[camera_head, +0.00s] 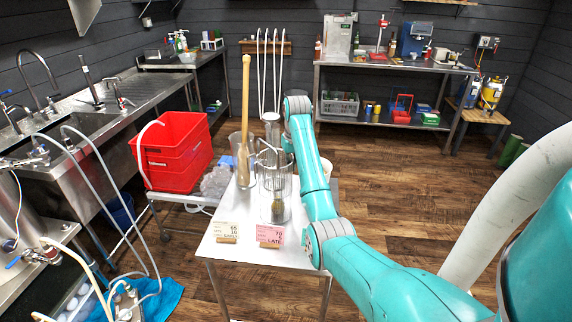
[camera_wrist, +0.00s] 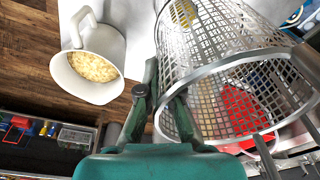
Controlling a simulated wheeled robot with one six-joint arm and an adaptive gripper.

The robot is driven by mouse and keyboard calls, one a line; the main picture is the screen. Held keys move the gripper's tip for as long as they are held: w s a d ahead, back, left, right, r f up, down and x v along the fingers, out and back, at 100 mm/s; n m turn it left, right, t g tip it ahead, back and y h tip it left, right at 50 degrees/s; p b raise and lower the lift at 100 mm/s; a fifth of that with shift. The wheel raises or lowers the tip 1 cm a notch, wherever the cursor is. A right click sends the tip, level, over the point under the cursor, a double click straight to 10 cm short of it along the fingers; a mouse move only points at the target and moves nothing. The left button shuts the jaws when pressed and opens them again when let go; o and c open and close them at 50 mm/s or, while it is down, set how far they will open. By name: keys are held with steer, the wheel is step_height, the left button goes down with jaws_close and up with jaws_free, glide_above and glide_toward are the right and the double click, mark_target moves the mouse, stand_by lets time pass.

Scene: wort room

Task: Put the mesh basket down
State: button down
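The mesh basket (camera_wrist: 225,75) is a silver perforated cylinder with a broad metal rim, large at the right of the wrist view. In the head view the basket (camera_head: 265,185) looks like a pale, see-through cylinder over the small white table (camera_head: 228,262). A brownish thing shows in or behind its lower part. In the wrist view my gripper (camera_wrist: 164,82) has its dark fingers at the basket's left edge and appears closed on its wall near the rim. The fingertips are partly hidden. Whether the basket's bottom touches the table is unclear.
A white jug of pale grain (camera_wrist: 93,67) stands close beside the basket. In the head view, a clear pitcher with a wooden paddle (camera_head: 245,110) stands left of the basket. Two cards (camera_head: 270,234) line the table's front edge. A red bin (camera_head: 172,150) stands left.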

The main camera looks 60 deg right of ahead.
steer(key=shift+f, duration=0.2)
steer(key=c, duration=1.8)
jaws_free()
steer(key=shift+f, duration=0.15)
steer(key=o, duration=0.5)
